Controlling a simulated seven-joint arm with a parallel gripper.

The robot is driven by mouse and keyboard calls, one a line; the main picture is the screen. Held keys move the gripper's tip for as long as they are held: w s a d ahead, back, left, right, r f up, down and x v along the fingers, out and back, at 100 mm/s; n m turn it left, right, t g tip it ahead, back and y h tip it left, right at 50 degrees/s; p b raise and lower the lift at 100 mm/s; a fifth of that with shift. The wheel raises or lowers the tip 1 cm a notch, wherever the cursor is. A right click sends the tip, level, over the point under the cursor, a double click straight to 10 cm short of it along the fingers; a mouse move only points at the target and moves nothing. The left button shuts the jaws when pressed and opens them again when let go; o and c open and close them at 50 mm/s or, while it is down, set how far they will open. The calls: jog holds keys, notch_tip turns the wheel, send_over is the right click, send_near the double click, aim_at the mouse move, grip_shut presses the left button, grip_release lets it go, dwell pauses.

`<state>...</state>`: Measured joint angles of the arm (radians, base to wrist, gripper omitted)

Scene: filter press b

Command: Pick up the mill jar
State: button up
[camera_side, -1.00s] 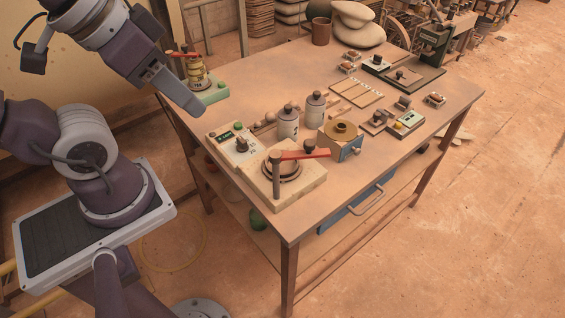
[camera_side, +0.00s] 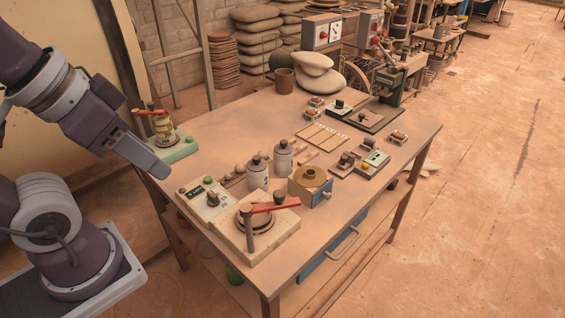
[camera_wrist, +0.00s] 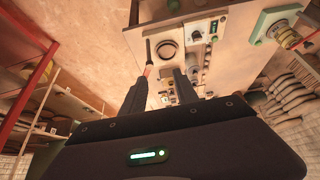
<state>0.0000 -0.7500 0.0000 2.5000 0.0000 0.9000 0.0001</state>
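Two pale grey jars with dark lids stand upright side by side near the middle of the table in the side view: a front jar (camera_side: 258,176) and a rear jar (camera_side: 283,160). Both look like mill jars; I cannot tell which one is meant. My gripper (camera_side: 161,172) is off the table's left edge, beside the green-based device, apart from both jars. In the wrist view my gripper (camera_wrist: 160,76) shows two dark fingers spread apart with nothing held between them.
A press with a red lever (camera_side: 272,207) stands in front of the jars, with a control box (camera_side: 205,200) to their left. A brass-topped box (camera_side: 312,180) is close on their right. A green-based device (camera_side: 180,150) with another red lever is near my gripper. The table's back left is clear.

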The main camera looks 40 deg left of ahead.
dwell(0.3)
jog(key=o, duration=0.7)
